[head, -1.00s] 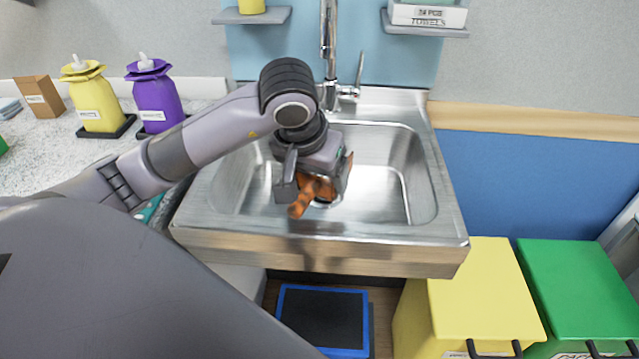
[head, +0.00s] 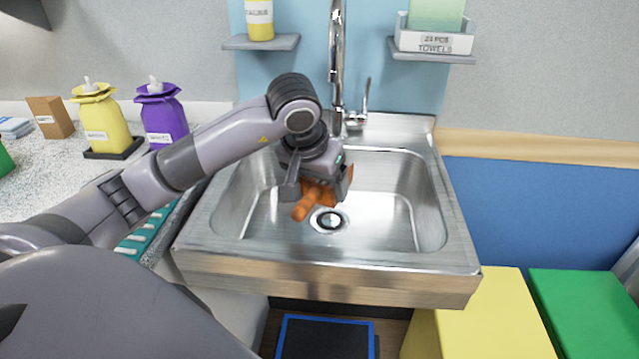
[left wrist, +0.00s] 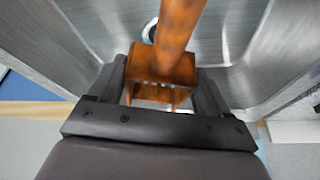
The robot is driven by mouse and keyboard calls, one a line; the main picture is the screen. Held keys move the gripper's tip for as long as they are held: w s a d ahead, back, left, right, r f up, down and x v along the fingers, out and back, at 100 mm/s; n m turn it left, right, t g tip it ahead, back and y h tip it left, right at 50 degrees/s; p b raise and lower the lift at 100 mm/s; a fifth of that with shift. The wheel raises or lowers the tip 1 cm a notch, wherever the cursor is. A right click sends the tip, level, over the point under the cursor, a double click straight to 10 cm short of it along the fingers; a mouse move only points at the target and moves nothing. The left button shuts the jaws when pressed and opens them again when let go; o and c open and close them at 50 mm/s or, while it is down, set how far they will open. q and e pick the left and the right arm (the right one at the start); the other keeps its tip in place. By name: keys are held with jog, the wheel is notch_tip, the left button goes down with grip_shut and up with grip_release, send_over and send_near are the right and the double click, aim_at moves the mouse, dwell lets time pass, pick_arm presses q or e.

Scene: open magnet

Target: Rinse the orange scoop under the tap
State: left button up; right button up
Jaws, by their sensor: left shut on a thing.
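The orange scoop (head: 309,204) is in my left gripper (head: 316,190), over the steel sink basin (head: 395,185). In the left wrist view my left gripper (left wrist: 163,95) is shut on the scoop (left wrist: 162,68), with a finger on each side of its box-like part. The scoop's handle points out away from the gripper and carries dark patches. The tap (head: 337,60) stands at the back of the sink, with its lever (head: 364,97) to the right. No water stream can be made out. The drain (head: 329,221) lies just right of the scoop in the head view. My right gripper is not in view.
A yellow bottle (head: 98,120) and a purple bottle (head: 162,115) stand on the counter at left. Shelves hold a yellow container (head: 259,20) and a towel box (head: 436,41). Yellow (head: 480,310) and green (head: 580,305) bins stand at lower right. The basin's right half is clear.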

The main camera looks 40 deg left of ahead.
pick_arm(q)
jog(key=shift+w+d, duration=0.1)
dwell(0.3)
jog(key=shift+w+d, duration=0.35)
jog(key=shift+s+a, duration=0.15)
jog(key=shift+a, duration=0.05)
jog(key=shift+s+a, duration=0.25)
jog(key=shift+s, duration=0.05)
jog(key=shift+d, duration=0.1)
dwell(0.3)
jog(key=shift+w+d, duration=0.35)
jog(key=shift+w, duration=0.05)
